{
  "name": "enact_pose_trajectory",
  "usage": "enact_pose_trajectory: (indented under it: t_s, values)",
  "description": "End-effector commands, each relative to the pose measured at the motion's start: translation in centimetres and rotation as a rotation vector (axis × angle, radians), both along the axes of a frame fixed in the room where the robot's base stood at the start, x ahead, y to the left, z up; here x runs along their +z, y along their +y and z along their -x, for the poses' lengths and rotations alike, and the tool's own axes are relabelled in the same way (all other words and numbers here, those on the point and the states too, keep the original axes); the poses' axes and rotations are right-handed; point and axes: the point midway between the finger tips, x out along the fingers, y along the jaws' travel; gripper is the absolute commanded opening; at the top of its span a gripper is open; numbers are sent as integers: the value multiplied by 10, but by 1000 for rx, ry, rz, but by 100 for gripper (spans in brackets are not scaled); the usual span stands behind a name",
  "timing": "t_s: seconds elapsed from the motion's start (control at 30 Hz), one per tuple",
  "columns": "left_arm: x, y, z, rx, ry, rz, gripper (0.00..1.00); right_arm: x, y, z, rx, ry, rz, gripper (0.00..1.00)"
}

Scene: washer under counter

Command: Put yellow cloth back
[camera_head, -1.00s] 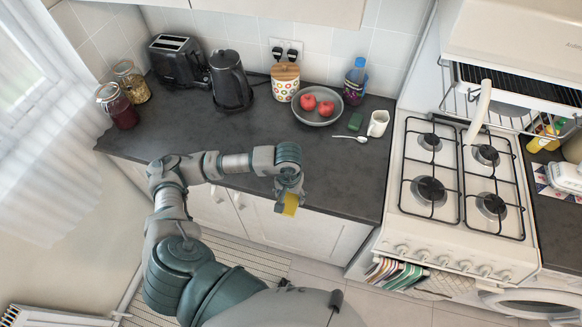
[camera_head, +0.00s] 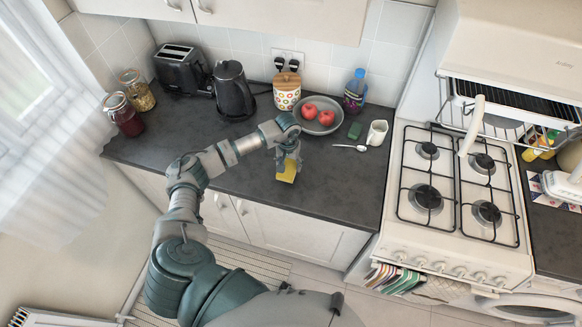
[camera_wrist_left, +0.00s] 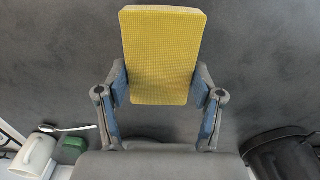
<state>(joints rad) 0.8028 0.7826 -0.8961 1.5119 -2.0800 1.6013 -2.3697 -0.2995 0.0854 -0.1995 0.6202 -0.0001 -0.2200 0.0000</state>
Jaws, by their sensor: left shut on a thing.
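The yellow cloth (camera_head: 287,173) is a flat rectangular block with a textured face. My left gripper (camera_head: 287,162) is shut on it, over the dark counter (camera_head: 335,185) near its front edge. In the left wrist view the yellow cloth (camera_wrist_left: 163,58) sits between the two blue-padded fingers (camera_wrist_left: 161,90), with most of it sticking out past them. I cannot tell whether the cloth touches the counter. My right gripper is not in view.
A green sponge-like block (camera_head: 354,130), a spoon (camera_head: 350,148) and a white mug (camera_head: 377,133) stand right of the gripper. Behind are a bowl of red fruit (camera_head: 319,128), a patterned canister (camera_head: 287,92) and a black kettle (camera_head: 233,90). The counter's front middle is clear.

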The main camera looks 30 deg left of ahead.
Motion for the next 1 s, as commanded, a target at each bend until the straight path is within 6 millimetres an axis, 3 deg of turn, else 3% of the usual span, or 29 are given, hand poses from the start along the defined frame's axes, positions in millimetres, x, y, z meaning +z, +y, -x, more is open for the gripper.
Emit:
enact_pose_trajectory:
  t_s: [0.2,0.47,0.5,0.6,1.0]
  values:
    - [-26,3,1,2,1,3,39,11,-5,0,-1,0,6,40]
    - [-28,0,0,1,0,-1,39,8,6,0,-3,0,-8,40]
    - [-29,-1,1,1,0,-1,69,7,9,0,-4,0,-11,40]
    - [-27,-2,1,0,0,-2,92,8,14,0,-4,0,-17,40]
    - [-24,1,0,2,0,1,92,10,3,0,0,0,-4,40]
